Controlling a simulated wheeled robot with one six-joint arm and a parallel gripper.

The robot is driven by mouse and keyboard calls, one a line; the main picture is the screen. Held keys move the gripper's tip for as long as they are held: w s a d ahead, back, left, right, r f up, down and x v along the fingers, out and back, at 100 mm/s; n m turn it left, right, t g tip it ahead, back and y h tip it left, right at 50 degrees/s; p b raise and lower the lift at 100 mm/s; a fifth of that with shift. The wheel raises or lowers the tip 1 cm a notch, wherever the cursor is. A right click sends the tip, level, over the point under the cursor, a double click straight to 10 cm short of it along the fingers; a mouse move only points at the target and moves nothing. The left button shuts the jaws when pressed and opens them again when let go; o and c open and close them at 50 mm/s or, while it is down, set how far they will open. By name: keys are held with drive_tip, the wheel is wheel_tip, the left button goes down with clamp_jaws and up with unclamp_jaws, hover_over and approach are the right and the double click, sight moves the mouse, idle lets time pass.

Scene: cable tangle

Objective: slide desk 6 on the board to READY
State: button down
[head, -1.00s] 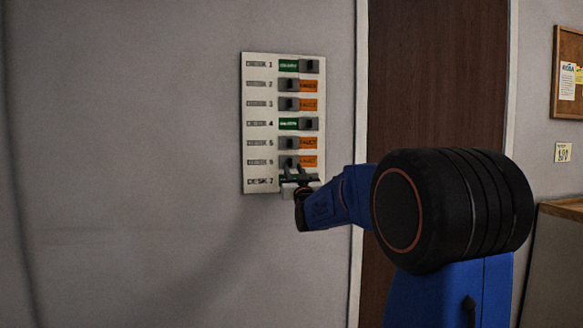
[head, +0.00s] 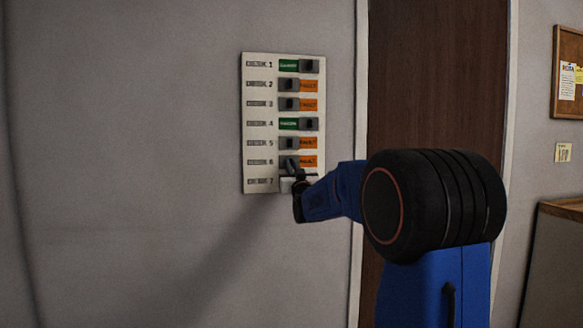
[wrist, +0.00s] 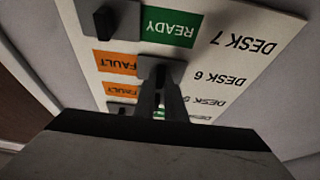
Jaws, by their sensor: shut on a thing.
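The white board (head: 258,120) on the wall has rows labelled desk 1 to desk 7, each with a grey slider. In the wrist view the desk 6 slider (wrist: 176,68) has its knob between my fingers, and orange FAULT (wrist: 116,63) shows beside it. In the head view this slider (head: 288,162) sits at the left of its track, with orange on its right. My gripper (wrist: 161,82) is shut on the desk 6 knob; it also shows in the head view (head: 293,175). It partly hides the lower rows there.
The desk 7 slider (wrist: 105,18) is close by, with green READY (wrist: 170,27) showing. Desks 1 and 4 show green; desks 2, 3 and 5 show orange. A brown door (head: 435,80) stands right of the board, and a cabinet (head: 560,250) at far right.

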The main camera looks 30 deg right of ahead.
drive_tip(key=d, duration=0.2)
drive_tip(key=s+d, duration=0.1)
drive_tip(key=d, duration=0.2)
drive_tip(key=s+d, duration=0.1)
drive_tip(key=d, duration=0.1)
drive_tip(key=shift+s+d, duration=0.1)
drive_tip(key=shift+d, duration=0.2)
drive_tip(key=c, duration=1.8)
unclamp_jaws()
drive_tip(key=shift+d, duration=0.15)
drive_tip(key=v, duration=1.7)
drive_tip(key=shift+s, duration=0.2)
drive_tip(key=shift+f, duration=0.1)
